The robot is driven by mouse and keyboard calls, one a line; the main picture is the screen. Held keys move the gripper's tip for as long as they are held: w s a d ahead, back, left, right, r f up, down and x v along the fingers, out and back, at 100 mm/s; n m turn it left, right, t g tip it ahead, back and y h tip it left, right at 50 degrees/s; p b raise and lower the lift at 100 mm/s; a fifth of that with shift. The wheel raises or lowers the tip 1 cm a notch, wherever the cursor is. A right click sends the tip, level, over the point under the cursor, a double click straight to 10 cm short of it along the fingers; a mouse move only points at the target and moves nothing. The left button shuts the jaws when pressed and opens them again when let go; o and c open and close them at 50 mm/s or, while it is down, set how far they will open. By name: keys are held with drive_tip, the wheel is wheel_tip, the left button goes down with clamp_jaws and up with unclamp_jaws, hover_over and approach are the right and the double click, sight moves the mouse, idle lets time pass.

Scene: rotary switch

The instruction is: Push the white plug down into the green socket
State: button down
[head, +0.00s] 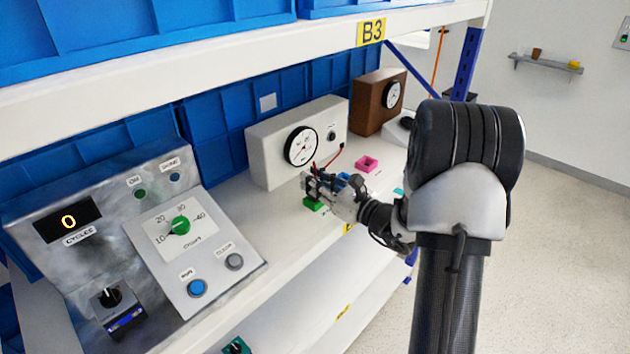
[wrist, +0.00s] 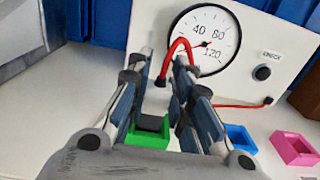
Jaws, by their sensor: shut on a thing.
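The green socket (head: 313,204) sits on the white shelf just below my gripper (head: 313,182). In the wrist view, the green socket (wrist: 145,140) shows between the fingers, with a dark grey area in its opening. My gripper (wrist: 163,72) has its two fingers a small gap apart, shut on the plug. A red cable (wrist: 184,44) runs to a dark end between the fingertips. The white plug itself is hard to separate from the pale shelf and is partly hidden by the fingers. I cannot tell how deep it sits.
A white gauge box (head: 273,157) stands close behind the gripper. A blue socket (wrist: 240,138) and a pink socket (wrist: 296,149) lie to the right. A metal control panel (head: 130,235) stands to the left. The shelf's front edge is near.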

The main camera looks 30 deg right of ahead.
drive_tip(key=shift+f+b, duration=0.65)
drive_tip(key=shift+f, duration=0.25)
drive_tip(key=c, duration=1.3)
unclamp_jaws()
drive_tip(key=shift+c, duration=0.2)
drive_tip(key=shift+s, duration=0.1)
drive_tip(key=v, duration=1.1)
drive_tip(key=shift+s+d, duration=0.15)
drive_tip(key=shift+s, duration=0.25)
drive_tip(key=shift+r, duration=0.1)
